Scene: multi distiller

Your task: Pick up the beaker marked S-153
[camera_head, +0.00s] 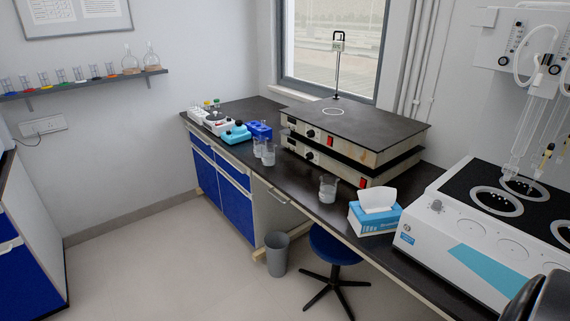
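Several clear glass beakers stand on the dark bench. One beaker (327,188) stands alone near the bench's front edge, left of the tissue box. A second beaker (268,156) stands further back, in front of the blue rack, with a third beaker (257,148) close beside it and partly overlapped. No marking is readable on any of them, so I cannot tell which is S-153. Neither of my grippers shows. A dark rounded shape at the bottom right corner looks like part of my arm.
Two stacked hotplates (350,135) stand behind the beakers. A blue tissue box (375,217) and the white multi-position distiller (465,245) stand to the right. A blue stool (333,245) and a grey bin (277,254) stand before the bench. The floor at left centre is clear.

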